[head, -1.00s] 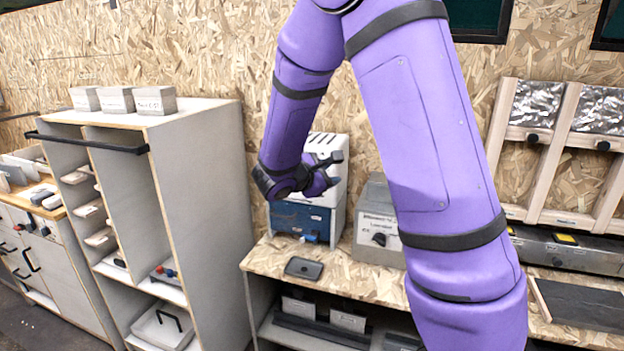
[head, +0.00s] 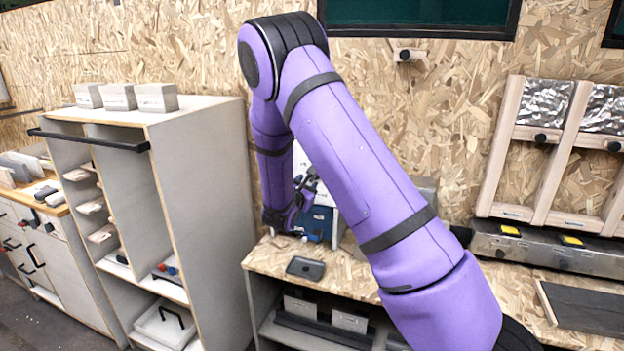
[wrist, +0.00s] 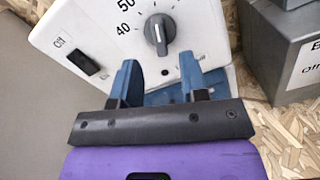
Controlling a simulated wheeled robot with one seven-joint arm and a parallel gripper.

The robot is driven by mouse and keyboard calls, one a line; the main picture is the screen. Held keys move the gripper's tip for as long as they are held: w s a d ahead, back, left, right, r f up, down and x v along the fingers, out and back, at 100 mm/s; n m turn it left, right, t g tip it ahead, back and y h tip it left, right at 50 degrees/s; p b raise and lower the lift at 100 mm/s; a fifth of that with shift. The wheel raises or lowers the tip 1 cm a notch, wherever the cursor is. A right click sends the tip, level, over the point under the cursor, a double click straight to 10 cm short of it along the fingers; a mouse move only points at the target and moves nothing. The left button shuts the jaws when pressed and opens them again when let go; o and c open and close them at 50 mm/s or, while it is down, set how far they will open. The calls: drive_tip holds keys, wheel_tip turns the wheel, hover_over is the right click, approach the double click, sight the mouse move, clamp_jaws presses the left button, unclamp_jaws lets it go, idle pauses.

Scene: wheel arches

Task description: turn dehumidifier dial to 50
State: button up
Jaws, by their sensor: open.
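The white dehumidifier front (wrist: 95,35) fills the upper part of the wrist view, with its dial (wrist: 159,33) at upper centre. The dial is a dark grey knob with a raised grip bar and a light pointer mark. The numbers 40 and 50 are printed to its left and upper left; the scale is cut off at the top. My gripper (wrist: 158,72) is open, its blue fingers apart, empty, and below the dial without touching it. In the head view the white unit (head: 301,160) is mostly hidden behind my arm, and the dial is not visible there.
A black switch (wrist: 83,62) marked Off sits left of the dial. A blue box (head: 320,222) stands under the white unit. A grey box (wrist: 278,45) stands close on the right. A dark tray (head: 305,268) lies on the bench; a tall cabinet (head: 205,190) stands left.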

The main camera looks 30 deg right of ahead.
drive_tip(key=shift+x, duration=2.7)
drive_tip(key=shift+c, duration=0.2)
clamp_jaws()
